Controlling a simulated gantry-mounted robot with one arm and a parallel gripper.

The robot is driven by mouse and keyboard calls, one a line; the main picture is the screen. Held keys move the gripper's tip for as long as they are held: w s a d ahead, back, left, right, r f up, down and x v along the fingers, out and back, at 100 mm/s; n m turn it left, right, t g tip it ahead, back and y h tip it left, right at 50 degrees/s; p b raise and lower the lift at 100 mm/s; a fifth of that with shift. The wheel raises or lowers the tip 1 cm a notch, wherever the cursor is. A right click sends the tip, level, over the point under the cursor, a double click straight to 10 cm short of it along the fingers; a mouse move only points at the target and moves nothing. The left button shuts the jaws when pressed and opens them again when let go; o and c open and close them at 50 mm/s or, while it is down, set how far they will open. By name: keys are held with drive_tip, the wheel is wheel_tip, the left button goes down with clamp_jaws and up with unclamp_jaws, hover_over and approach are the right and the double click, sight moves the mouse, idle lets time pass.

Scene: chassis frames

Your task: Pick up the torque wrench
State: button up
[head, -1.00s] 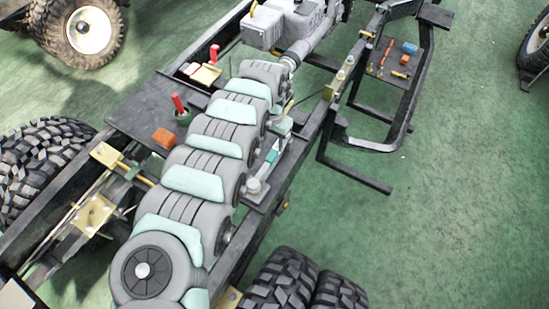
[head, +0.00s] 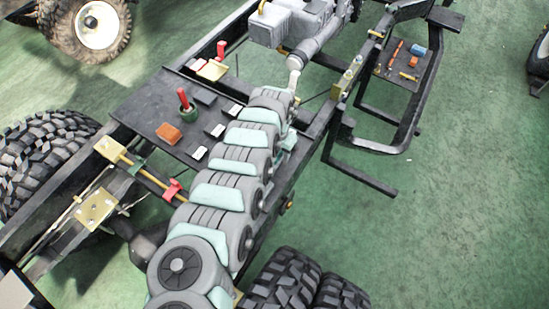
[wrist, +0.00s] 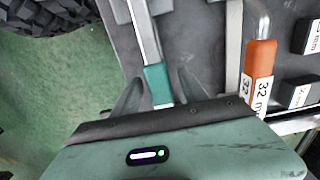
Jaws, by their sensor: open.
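In the wrist view, a long silver bar with a teal grip (wrist: 156,82) runs down from the top edge; it looks like the torque wrench, though no label on it can be read. My gripper (wrist: 158,92) is open, with one blurred grey finger on each side of the teal grip. The grip's lower end meets the edge of my gripper body, so contact cannot be told. To its right lies a tool with an orange handle (wrist: 261,62) marked 32 mm. In the head view, my arm hides the gripper and the wrench.
Dark blocks (wrist: 313,36) with white labels sit at the wrist view's right. In the head view, a dark plate (head: 135,108) holds red-handled tools and an orange block (head: 169,133). A second tool plate (head: 392,82) is at upper right. Chassis rails, an engine (head: 300,22) and tyres surround my arm.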

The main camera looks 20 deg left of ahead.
drive_tip(key=shift+c, duration=0.4)
clamp_jaws()
idle(0.9)
